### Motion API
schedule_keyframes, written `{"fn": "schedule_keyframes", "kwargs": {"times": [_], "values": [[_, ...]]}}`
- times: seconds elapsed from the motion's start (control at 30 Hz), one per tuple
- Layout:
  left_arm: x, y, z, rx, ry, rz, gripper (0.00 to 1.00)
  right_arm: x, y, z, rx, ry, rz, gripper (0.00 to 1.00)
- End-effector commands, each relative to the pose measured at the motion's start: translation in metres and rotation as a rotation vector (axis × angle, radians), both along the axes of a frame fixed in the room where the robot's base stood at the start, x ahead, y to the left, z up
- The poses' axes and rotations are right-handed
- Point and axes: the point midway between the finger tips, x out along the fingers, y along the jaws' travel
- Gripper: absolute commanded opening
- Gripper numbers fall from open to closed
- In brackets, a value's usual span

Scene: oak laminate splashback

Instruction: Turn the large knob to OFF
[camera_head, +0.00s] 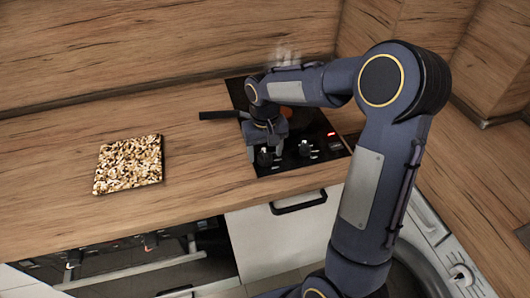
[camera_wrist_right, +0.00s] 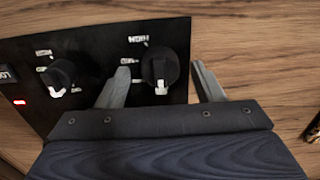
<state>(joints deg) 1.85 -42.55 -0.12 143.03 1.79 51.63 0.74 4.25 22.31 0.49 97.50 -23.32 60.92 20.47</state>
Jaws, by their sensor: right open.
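The large black knob (camera_wrist_right: 160,66) sits on the black cooktop panel, with small white labels around it, one reading HIGH. In the head view the knob (camera_head: 265,157) shows just below my right gripper (camera_head: 266,143). My right gripper (camera_wrist_right: 160,72) is open, with one finger on each side of the large knob in the wrist view. I cannot tell whether the fingers touch it. A smaller knob (camera_wrist_right: 62,73) is to the left of the fingers. My left gripper is not in view.
The cooktop (camera_head: 280,168) is set into the wooden counter, with a lit red light (camera_head: 331,134). A dark pan handle (camera_head: 220,115) sticks out leftward, and steam (camera_head: 286,56) rises behind my arm. A speckled board (camera_head: 129,163) lies to the left, with bare counter between.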

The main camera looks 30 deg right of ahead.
Motion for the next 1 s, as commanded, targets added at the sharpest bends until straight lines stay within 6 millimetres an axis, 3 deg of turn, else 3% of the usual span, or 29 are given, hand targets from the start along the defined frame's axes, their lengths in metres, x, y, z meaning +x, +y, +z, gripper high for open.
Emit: {"fn": "schedule_keyframes", "kwargs": {"times": [0.2,0.4,1.0], "values": [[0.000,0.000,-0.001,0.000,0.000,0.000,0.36,0.001,0.001,0.039,0.001,-0.005,0.001,0.61],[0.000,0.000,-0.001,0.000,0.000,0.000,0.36,0.001,0.001,0.063,0.000,-0.003,0.002,0.61],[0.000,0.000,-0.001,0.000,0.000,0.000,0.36,0.000,0.000,0.068,0.001,-0.001,0.002,0.61]]}}
